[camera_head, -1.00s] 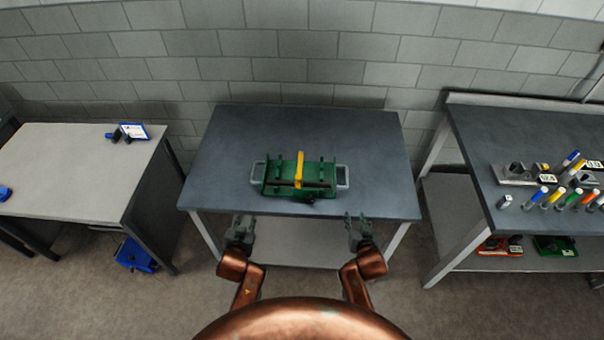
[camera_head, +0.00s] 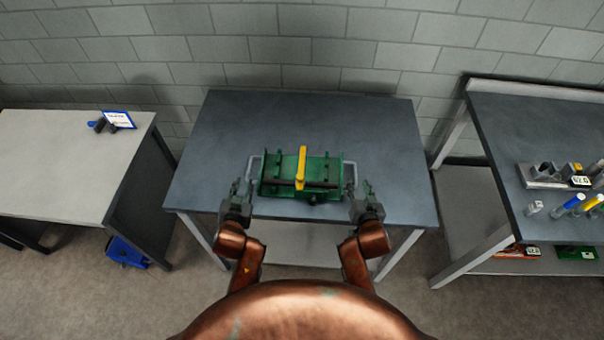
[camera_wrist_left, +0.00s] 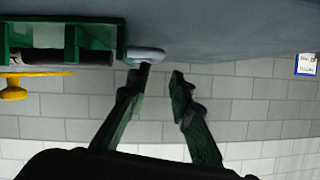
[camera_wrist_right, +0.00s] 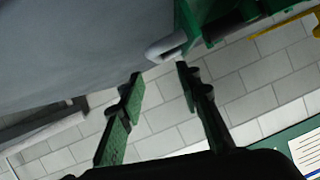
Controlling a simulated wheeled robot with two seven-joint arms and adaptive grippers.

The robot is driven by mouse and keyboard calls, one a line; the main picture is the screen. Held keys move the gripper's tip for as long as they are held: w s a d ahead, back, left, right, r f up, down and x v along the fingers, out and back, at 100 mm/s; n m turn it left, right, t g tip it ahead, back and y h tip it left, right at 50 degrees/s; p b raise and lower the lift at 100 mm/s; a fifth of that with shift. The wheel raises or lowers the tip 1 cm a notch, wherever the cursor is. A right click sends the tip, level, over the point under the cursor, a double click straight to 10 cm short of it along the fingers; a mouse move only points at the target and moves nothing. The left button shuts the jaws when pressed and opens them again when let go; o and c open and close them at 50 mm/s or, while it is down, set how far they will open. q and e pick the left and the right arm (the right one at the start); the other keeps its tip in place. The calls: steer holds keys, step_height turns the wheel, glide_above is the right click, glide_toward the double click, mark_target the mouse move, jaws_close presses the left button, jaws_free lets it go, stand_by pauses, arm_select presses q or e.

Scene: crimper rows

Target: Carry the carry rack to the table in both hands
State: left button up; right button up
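The carry rack (camera_head: 322,165) is a green tray with a grey handle at each end, a dark bar along it and a yellow piece (camera_head: 301,168) across its middle. It rests on the dark blue-grey table (camera_head: 250,115) near the front edge. My left gripper (camera_head: 240,188) is open by the rack's left handle (camera_head: 253,170); the handle (camera_wrist_left: 146,54) shows just beyond its fingertips (camera_wrist_left: 163,72). My right gripper (camera_head: 362,188) is open by the right handle, whose end (camera_wrist_right: 166,48) shows just beyond the fingertips (camera_wrist_right: 160,73). Neither gripper holds anything; contact cannot be told.
A pale table (camera_head: 70,170) with a blue-edged sign (camera_head: 119,119) stands at left. A dark workbench (camera_head: 540,120) with coloured cylinders and a lower shelf stands at right. A block wall is behind. The middle table is clear behind the rack.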

mark_target(247, 177)
arm_select(q)
steer(key=shift+w+f+b, duration=0.25)
steer(key=shift+f+b, duration=0.1)
steer(key=shift+f, duration=0.3)
arm_select(e)
steer(key=shift+w+f, duration=0.2)
steer(key=shift+f, duration=0.45)
arm_select(q)
steer(key=shift+w, duration=0.1)
arm_select(e)
steer(key=shift+w, duration=0.1)
arm_select(q)
steer(key=shift+d, duration=0.1)
arm_select(e)
steer(key=shift+d, duration=0.1)
arm_select(q)
steer(key=shift+r, duration=0.1)
arm_select(e)
steer(key=shift+r, duration=0.1)
